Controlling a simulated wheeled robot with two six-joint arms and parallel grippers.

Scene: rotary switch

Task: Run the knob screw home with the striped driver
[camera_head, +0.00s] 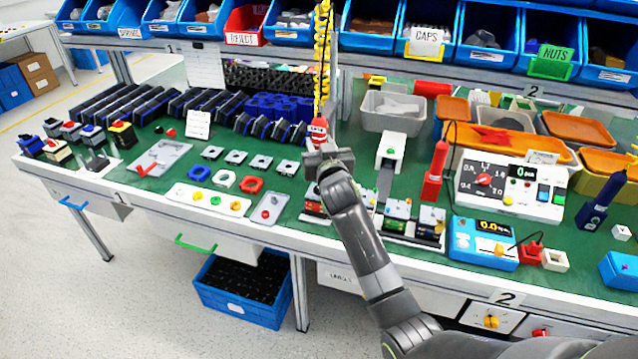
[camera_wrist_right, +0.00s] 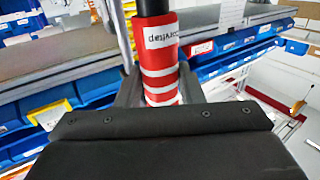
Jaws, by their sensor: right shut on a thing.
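The striped driver (camera_head: 319,127) is red with white bands and hangs from a yellow coiled cord at the middle of the bench. My right gripper (camera_head: 325,158) is shut on it. In the right wrist view the striped body (camera_wrist_right: 158,50) stands between the two fingers, with a white label above the bands. Its tip is hidden behind my gripper in the head view. Small switch units (camera_head: 397,209) sit on the bench right of my right forearm, and another is partly hidden behind it. The knob screw is too small to make out. My left gripper is not in view.
A white tester with a red dial (camera_head: 512,187) and a blue meter (camera_head: 483,242) stand at the right. A red upright tool (camera_head: 436,170) is beside them. Rows of switch parts fill the left. Blue bins (camera_head: 487,34) line the shelf behind.

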